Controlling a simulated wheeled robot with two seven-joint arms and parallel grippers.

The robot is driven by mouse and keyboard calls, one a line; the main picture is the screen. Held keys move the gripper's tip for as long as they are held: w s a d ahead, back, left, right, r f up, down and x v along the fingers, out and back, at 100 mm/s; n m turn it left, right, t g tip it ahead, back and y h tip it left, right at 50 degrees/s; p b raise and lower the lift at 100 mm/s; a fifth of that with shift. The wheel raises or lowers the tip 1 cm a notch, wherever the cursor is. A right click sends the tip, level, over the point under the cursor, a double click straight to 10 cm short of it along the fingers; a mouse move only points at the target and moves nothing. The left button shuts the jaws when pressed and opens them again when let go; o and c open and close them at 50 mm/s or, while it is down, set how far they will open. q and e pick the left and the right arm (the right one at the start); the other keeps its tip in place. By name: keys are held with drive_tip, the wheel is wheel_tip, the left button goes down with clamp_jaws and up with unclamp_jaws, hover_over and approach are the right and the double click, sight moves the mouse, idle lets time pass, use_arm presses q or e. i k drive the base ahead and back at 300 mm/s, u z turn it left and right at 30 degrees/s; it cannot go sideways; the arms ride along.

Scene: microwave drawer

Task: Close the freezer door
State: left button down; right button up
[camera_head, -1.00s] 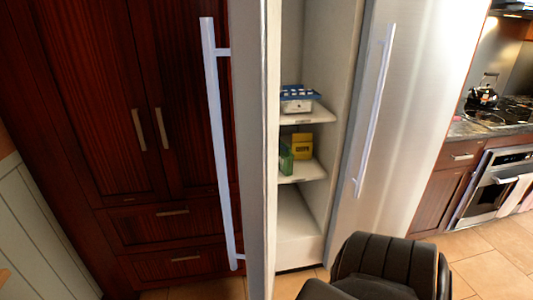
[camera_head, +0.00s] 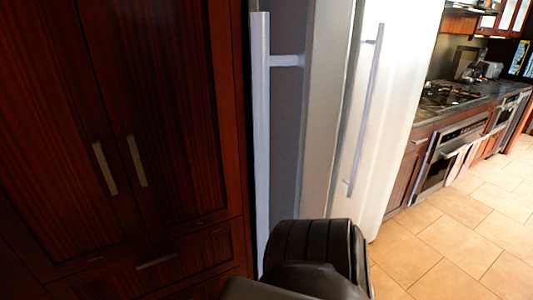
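The freezer door (camera_head: 284,140) is the left door of the tall fridge unit, with a long vertical handle (camera_head: 261,120). It stands ajar, and its inner shelves are hidden from this angle. The right door (camera_head: 395,120) of the unit, with its own handle (camera_head: 365,110), looks shut. A dark rounded part of my arm (camera_head: 315,255) is low in the middle, in front of the freezer door. I cannot tell whether it touches the door. Neither of my grippers is in view.
Dark red wooden cabinets (camera_head: 120,100) fill the left side, close by. A counter with a stove (camera_head: 440,95) and an oven (camera_head: 450,155) runs along the right. The tiled floor (camera_head: 450,240) at the right is clear.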

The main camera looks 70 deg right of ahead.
sight(301, 49)
drive_tip(key=z, duration=1.55)
drive_tip(key=i, duration=0.3)
drive_tip(key=z, duration=0.8)
